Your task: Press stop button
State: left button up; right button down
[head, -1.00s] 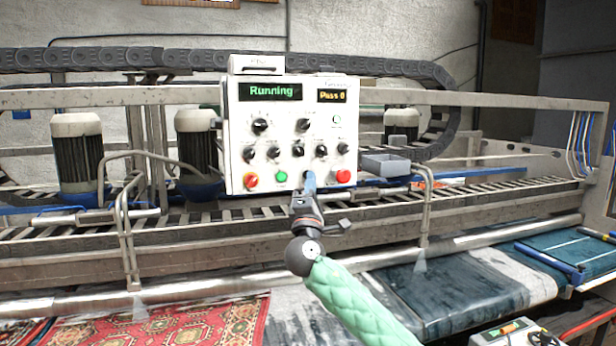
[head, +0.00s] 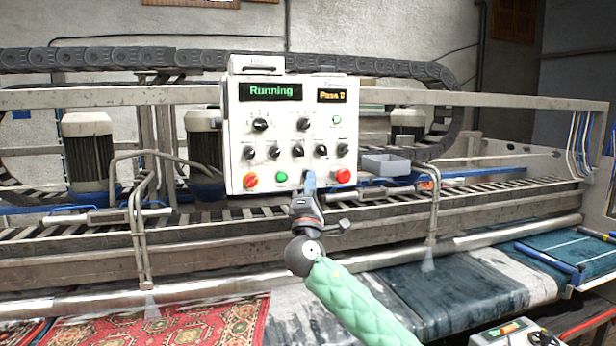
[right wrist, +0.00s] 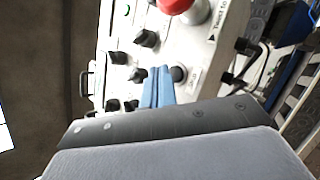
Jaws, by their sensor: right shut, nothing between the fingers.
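The white control panel (head: 290,112) has a lit green "Running" display (head: 270,91). In the right wrist view the fingertips (right wrist: 158,86) are beside a dark round button (right wrist: 179,74), and a red mushroom button (right wrist: 182,6) is above. Contact cannot be told. The small labels do not tell me which is stop. My left gripper is out of view.
Several black knobs (head: 297,151) sit above the buttons. Behind the panel is a machine frame (head: 510,101) with motors (head: 88,150) and pipes with spray nozzles (head: 428,262). A red patterned rug (head: 205,322) and a blue rug (head: 480,282) lie below.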

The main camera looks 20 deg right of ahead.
jog(key=shift+w, duration=0.1)
jog(key=shift+w+b, duration=0.65)
jog(key=shift+w, duration=0.05)
dwell(1.0)
jog(key=shift+s, duration=0.85)
